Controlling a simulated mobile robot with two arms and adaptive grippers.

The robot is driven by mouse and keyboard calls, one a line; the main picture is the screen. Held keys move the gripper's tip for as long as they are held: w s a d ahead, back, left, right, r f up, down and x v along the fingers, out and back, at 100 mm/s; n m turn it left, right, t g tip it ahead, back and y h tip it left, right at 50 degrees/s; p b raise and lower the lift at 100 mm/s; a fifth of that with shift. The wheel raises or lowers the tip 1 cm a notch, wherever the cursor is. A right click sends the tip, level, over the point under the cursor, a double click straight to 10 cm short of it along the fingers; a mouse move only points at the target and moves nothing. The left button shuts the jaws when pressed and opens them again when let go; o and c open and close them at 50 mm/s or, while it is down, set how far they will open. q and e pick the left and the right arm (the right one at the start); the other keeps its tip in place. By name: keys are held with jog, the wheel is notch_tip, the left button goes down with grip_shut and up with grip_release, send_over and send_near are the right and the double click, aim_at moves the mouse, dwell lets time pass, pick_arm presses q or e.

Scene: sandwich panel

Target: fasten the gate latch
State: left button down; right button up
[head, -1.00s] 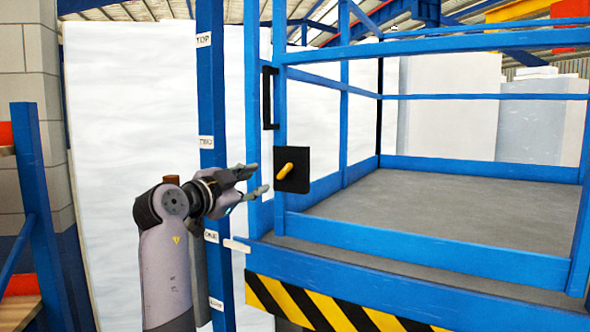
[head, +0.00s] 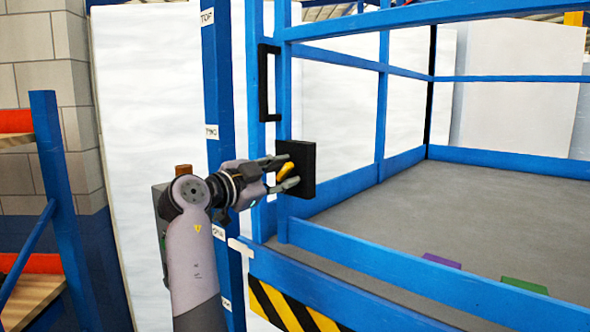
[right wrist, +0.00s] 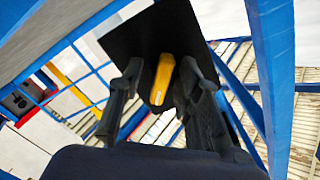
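The gate latch is a yellow handle (head: 285,172) on a black plate (head: 307,168), fixed to the blue gate post. The handle is tilted diagonally in the head view. My right gripper (head: 291,170) is at the latch, with one finger above the handle and one below. In the right wrist view the yellow handle (right wrist: 162,78) lies between the two dark fingers of the right gripper (right wrist: 160,70), with gaps beside it. The fingers are open and do not look closed on it. My left gripper is not in view.
A black vertical pull handle (head: 266,83) is on the post above the latch. A blue labelled post (head: 217,75) stands close behind my right arm. Blue rails enclose the grey platform (head: 400,215), where purple (head: 441,261) and green (head: 524,286) pieces lie. Shelving (head: 62,200) stands at left.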

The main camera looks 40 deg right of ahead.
jog(key=shift+a+r, duration=0.1)
jog(key=shift+a, duration=0.2)
jog(key=shift+c, duration=0.2)
grip_shut()
